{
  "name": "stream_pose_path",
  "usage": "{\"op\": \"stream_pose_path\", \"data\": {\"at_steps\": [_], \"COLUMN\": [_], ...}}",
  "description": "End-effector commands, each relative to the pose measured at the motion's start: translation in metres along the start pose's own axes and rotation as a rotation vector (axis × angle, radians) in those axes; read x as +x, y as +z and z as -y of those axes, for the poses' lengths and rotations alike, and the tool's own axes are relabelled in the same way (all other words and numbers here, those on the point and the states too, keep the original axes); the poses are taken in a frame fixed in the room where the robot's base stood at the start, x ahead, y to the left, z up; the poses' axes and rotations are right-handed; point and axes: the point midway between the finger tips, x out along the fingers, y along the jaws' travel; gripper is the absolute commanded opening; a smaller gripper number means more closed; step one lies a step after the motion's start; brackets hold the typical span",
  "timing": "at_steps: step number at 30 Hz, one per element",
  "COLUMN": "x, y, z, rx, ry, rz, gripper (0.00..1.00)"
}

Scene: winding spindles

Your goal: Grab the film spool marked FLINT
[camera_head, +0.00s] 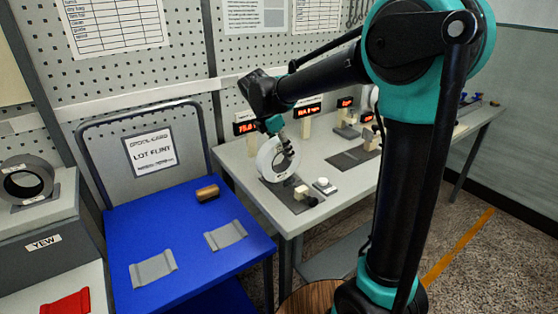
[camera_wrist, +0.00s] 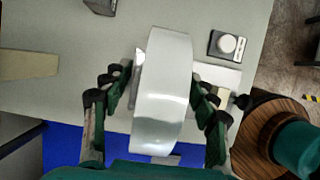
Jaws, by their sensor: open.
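A white film spool (camera_head: 270,162) stands on edge on a dark plate at the near end of the grey bench. I cannot read any FLINT mark on it. My gripper (camera_head: 284,141) is at the spool's upper right side in the head view. In the wrist view the spool (camera_wrist: 163,95) shows as a broad pale band between the two open fingers of my gripper (camera_wrist: 163,88). Slim gaps show on both sides, and I cannot tell whether any finger touches it. A card reading LOT FLINT (camera_head: 151,150) hangs on the blue cart's back frame.
The blue cart (camera_head: 190,262) holds two grey cradles (camera_head: 153,269) and a brown cylinder (camera_head: 207,193). A dark ring (camera_head: 27,179) sits on a grey stand marked YEW at left. A white-knobbed device (camera_head: 325,186) and red displays (camera_head: 307,110) are on the bench.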

Motion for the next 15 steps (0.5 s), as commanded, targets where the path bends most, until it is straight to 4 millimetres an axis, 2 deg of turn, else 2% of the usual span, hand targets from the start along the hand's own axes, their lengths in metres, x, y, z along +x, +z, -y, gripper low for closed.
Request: {"op": "stream_pose_path", "data": {"at_steps": [2, 15], "x": [-0.0001, -0.0003], "y": [0.0, 0.0], "z": [0.0001, 0.0001], "rx": [0.0, 0.0], "ry": [0.0, 0.0], "rz": [0.0, 0.0], "gripper": [0.55, 0.0]}}
